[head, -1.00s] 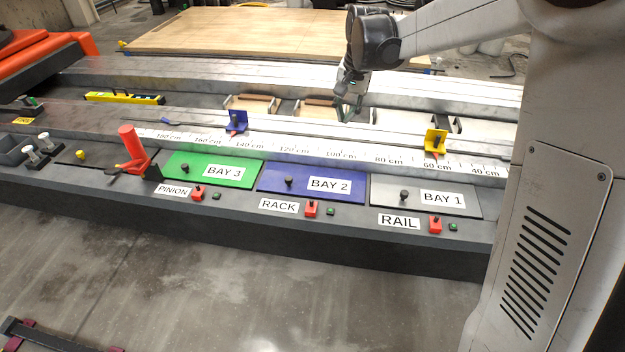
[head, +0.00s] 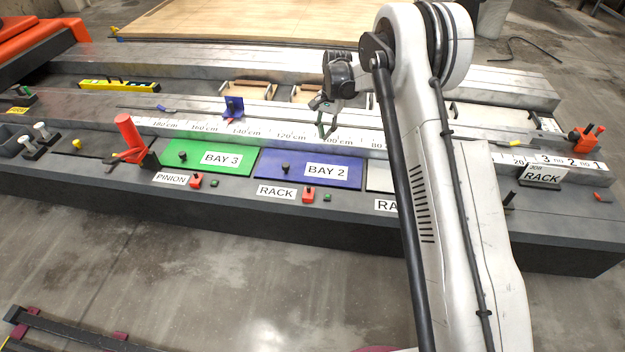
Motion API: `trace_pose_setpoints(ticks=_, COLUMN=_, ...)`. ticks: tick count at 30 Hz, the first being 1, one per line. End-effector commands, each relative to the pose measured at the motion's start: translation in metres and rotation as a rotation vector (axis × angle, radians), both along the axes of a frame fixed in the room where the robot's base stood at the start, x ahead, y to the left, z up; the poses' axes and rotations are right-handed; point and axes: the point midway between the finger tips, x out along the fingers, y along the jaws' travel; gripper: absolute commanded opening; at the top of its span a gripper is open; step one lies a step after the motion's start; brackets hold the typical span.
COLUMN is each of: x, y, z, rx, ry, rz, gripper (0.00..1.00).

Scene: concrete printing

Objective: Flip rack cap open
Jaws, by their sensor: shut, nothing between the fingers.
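The RACK label (head: 276,191) is on the dark front ledge, below the blue BAY 2 panel (head: 315,170). A small red cap (head: 309,195) sits just right of this label and looks closed. A small dark green button (head: 327,197) is beside it. My gripper (head: 326,128) points down over the scale strip near the 100 cm mark, behind the blue panel and apart from the red cap. Its fingers look close together with nothing between them.
A green BAY 3 panel (head: 205,158) with a knob lies to the left. An orange-red upright handle (head: 128,134) stands farther left. A blue stop (head: 233,107) stands on the rail. My arm hides most of BAY 1.

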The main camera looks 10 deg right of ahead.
Motion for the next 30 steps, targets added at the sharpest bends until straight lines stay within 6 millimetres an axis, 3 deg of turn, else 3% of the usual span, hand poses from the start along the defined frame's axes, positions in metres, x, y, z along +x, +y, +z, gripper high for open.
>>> trace_pose_setpoints(ticks=6, x=0.009, y=0.003, z=-0.051, rx=0.003, ry=0.057, rz=-0.034, gripper=0.00)
trace_pose_setpoints(ticks=12, x=0.011, y=0.005, z=-0.081, rx=0.004, ry=0.090, rz=-0.055, gripper=0.00)
trace_pose_setpoints(ticks=30, x=0.010, y=0.006, z=-0.095, rx=0.004, ry=0.100, rz=-0.061, gripper=0.00)
